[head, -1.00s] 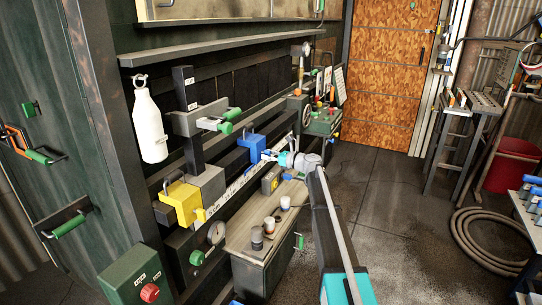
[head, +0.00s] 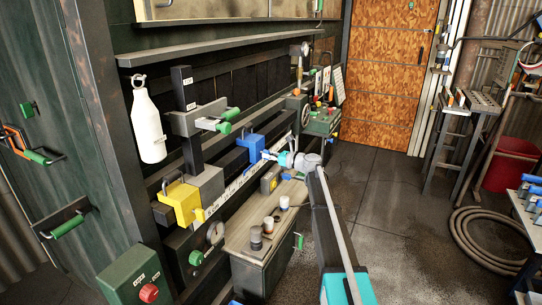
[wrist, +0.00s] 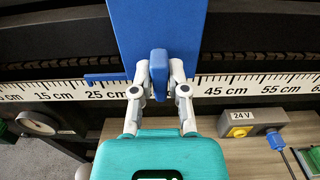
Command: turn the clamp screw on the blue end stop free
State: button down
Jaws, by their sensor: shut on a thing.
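The blue end stop (head: 251,146) sits on the scale rail along the dark wall in the head view. It shows large as a blue block in the wrist view (wrist: 160,22), with a thin blue pointer over the scale between 15 and 25 cm. Its clamp screw (wrist: 158,62) is a blue upright wing on the block's front. My gripper (wrist: 159,78) is shut on this wing, one finger on each side. In the head view, my gripper (head: 268,155) is beside the end stop, and the screw is too small to make out.
The scale rail (wrist: 270,88) runs behind my fingers. A grey box labelled 24 V (wrist: 250,122) with a blue cable is at lower right in the wrist view. A yellow block (head: 180,203) is left along the rail. A cabinet (head: 250,235) with jars stands below.

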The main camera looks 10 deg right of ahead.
jog(key=shift+w+a+n, duration=0.1)
jog(key=shift+a+n, duration=0.2)
jog(key=shift+a, duration=0.05)
jog(key=shift+n, duration=0.4)
jog(key=n, duration=0.7)
jog(key=shift+r, duration=0.1)
jog(key=n, duration=0.4)
jog(key=shift+w+n, duration=0.1)
jog(key=shift+n, duration=0.3)
jog(key=n, duration=0.4)
jog(key=shift+d+r+n, duration=0.1)
jog(key=shift+n, duration=0.2)
